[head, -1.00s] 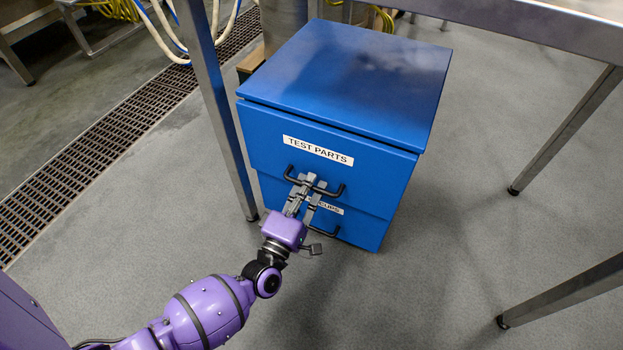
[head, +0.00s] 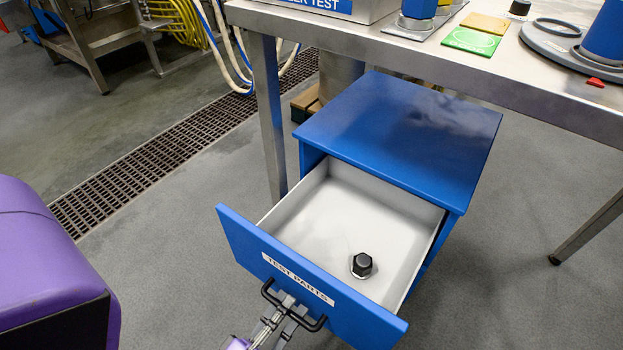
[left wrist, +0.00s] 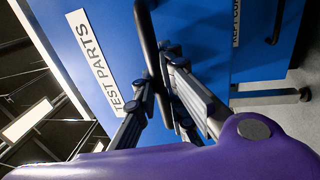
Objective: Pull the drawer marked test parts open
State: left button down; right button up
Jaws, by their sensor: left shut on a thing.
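The blue drawer marked TEST PARTS (head: 345,310) stands well out of its blue cabinet (head: 400,130), with its white inside showing. A black hex-shaped part (head: 362,265) sits on the drawer floor towards the front right. My left gripper (head: 283,312) is shut on the black bar handle (head: 318,326) at the drawer front. In the left wrist view the fingers (left wrist: 158,80) close around the handle (left wrist: 148,45), beside the TEST PARTS label (left wrist: 98,62). My right gripper is not in view.
A steel table (head: 400,52) stands over the cabinet, with a leg (head: 268,120) close on its left. Blue and green items lie on the table top. A floor grating (head: 170,150) runs at the left.

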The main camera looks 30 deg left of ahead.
pick_arm(q)
jog(key=shift+s, duration=1.9)
jog(key=c, duration=1.8)
grip_release()
